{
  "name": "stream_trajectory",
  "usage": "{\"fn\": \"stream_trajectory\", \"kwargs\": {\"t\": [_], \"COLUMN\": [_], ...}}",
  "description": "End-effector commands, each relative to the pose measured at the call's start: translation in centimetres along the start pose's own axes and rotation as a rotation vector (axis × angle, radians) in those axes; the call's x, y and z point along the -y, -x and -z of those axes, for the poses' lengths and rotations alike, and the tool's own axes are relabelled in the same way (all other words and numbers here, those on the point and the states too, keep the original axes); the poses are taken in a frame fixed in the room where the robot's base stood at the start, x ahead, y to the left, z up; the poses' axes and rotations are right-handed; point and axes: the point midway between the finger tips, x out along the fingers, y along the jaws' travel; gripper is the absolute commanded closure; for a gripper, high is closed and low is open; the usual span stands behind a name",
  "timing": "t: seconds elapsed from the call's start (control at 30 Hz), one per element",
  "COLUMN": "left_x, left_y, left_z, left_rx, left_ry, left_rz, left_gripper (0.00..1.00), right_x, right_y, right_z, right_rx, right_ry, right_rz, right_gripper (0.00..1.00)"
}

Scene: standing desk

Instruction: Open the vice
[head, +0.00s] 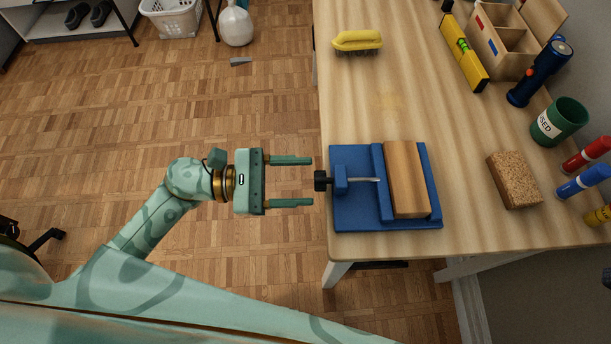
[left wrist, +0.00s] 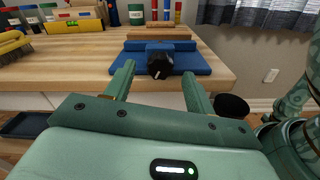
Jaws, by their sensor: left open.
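The blue vice (head: 355,213) lies on the desk near its left front corner, with a wooden block (head: 406,180) between its jaws. Its black knob (head: 321,180) sits on a metal screw and sticks out past the desk's left edge. My left gripper (head: 312,181) is open and empty, just left of the knob, with its fingers pointing at it. In the left wrist view the knob (left wrist: 160,65) shows beyond and between the two fingertips (left wrist: 159,78), in front of the blue vice (left wrist: 200,64). My right gripper is not in view.
A yellow brush (head: 357,41) lies toward the desk's far left. A cork-like brown block (head: 513,180), green cup (head: 559,121), blue flashlight (head: 540,73), yellow level (head: 463,52) and wooden organizer (head: 502,42) stand at right. The desk (head: 375,110) is clear between brush and vice.

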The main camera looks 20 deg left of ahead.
Motion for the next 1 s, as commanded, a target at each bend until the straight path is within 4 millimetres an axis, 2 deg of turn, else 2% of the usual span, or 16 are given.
{"fn": "stream_trajectory", "kwargs": {"t": [0.17, 0.43, 0.47, 0.6, 0.63, 1.0], "left_x": [0.0, 0.0, 0.0, 0.0, 0.0, -0.1], "left_y": [-1.5, -1.7, -1.7, -1.6, -1.6, -1.6], "left_z": [0.0, 0.0, 0.0, 0.0, 0.0, 0.0], "left_rx": [0.001, 0.0, 0.0, 0.0, 0.0, -0.001], "left_ry": [0.001, 0.002, 0.002, 0.002, 0.002, 0.047], "left_rz": [0.0, 0.0, 0.0, 0.0, 0.0, 0.0], "left_gripper": [0.45, 0.45, 0.48, 0.87, 0.9, 0.9], "right_x": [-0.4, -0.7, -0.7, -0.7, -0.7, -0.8], "right_y": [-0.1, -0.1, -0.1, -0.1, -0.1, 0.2], "right_z": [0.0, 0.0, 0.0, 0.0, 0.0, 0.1], "right_rx": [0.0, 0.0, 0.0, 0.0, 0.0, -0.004], "right_ry": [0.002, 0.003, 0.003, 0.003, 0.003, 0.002], "right_rz": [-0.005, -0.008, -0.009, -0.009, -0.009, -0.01], "right_gripper": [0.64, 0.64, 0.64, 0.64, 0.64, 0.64]}}
